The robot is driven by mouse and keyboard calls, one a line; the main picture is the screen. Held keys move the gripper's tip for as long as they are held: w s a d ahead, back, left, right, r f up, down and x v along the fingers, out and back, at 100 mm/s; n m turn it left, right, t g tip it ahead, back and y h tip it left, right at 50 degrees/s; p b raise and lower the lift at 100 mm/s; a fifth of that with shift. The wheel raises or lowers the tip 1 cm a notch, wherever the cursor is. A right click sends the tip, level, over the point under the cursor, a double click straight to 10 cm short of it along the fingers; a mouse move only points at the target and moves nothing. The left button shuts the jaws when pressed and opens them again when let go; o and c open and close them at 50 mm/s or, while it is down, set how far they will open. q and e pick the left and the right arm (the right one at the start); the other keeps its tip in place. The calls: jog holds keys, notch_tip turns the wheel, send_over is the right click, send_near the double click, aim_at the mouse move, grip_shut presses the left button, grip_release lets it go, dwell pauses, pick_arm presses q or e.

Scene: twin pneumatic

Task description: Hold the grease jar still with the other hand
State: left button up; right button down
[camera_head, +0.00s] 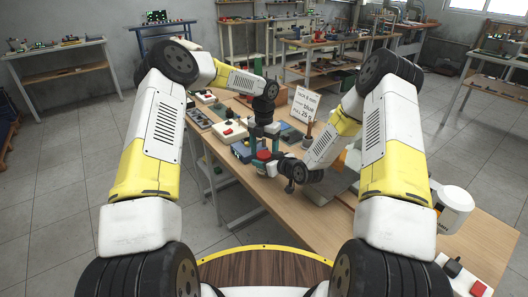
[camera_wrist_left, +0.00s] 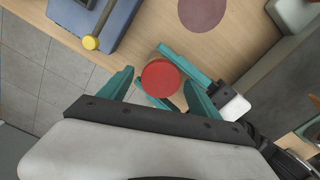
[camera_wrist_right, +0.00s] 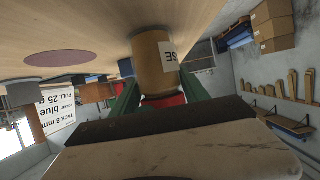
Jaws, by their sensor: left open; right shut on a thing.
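The grease jar is a tan cylinder (camera_wrist_right: 152,58) with a white label ending in "SE" and a red lid (camera_wrist_left: 161,79). It stands upright on the wooden table, and its red lid shows in the head view (camera_head: 264,155). My right gripper (camera_wrist_right: 160,98) reaches in from the side and is shut on the jar. The right wrist view is upside down, and the wrist hides part of the lid. My left gripper (camera_wrist_left: 158,90) points down from above, its teal fingers open and apart on either side of the lid. It also shows in the head view (camera_head: 264,132).
A blue block (camera_wrist_left: 112,22) with a yellow-tipped rod (camera_wrist_left: 90,43) is near the jar. A dull purple disc (camera_wrist_left: 202,10) lies on the table. A sign (camera_head: 305,104) stands behind. Several devices line the table's left side. The table's front edge is close to the jar.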

pick_arm(q)
notch_tip(320, 180, up, 4)
jog(key=shift+r, duration=0.3)
jog(key=shift+c, duration=1.4)
jog(key=shift+d+r, duration=0.1)
jog(key=shift+r, duration=1.4)
notch_tip(320, 180, down, 8)
jog(key=shift+r, duration=0.2)
